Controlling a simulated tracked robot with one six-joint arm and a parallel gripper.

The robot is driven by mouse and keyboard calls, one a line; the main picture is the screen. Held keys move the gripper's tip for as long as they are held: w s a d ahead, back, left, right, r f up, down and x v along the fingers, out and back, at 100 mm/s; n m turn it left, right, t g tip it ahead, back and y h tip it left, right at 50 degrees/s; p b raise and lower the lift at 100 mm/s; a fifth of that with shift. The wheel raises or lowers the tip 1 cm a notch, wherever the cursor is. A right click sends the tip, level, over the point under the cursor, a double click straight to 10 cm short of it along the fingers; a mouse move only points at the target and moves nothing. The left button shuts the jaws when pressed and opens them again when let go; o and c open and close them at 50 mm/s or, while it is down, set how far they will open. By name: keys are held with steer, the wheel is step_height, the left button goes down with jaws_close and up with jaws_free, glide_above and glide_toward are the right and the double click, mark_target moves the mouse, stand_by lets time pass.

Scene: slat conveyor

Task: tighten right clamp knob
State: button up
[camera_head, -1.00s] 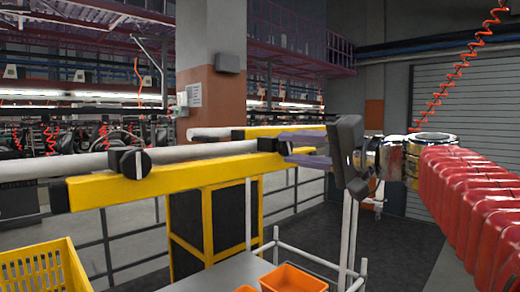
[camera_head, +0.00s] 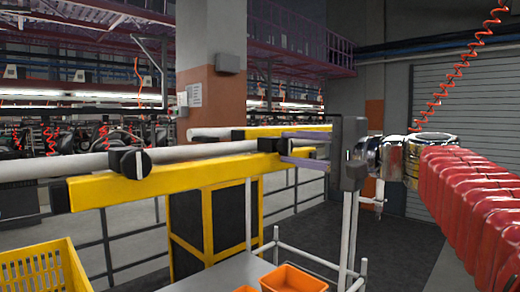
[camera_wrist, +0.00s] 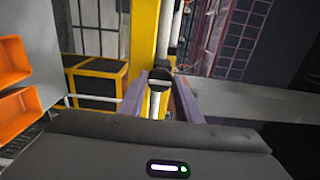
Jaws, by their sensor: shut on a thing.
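The fingers hide part of the knob's sides. The left clamp knob (camera_head: 129,163), black with a white stripe, stands further left on the beam, apart from my gripper.
A white tube (camera_head: 80,164) runs along the yellow beam. Below are a yellow crate (camera_head: 40,270) at left and orange bins (camera_head: 293,279) on a grey cart. A red coiled hose (camera_head: 458,72) hangs at the upper right.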

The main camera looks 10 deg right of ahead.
steer(key=shift+f, duration=0.25)
steer(key=o, duration=1)
steer(key=shift+r, duration=0.15)
steer(key=shift+o, duration=0.2)
steer(key=v, duration=1.3)
steer(key=shift+s+d, duration=0.3)
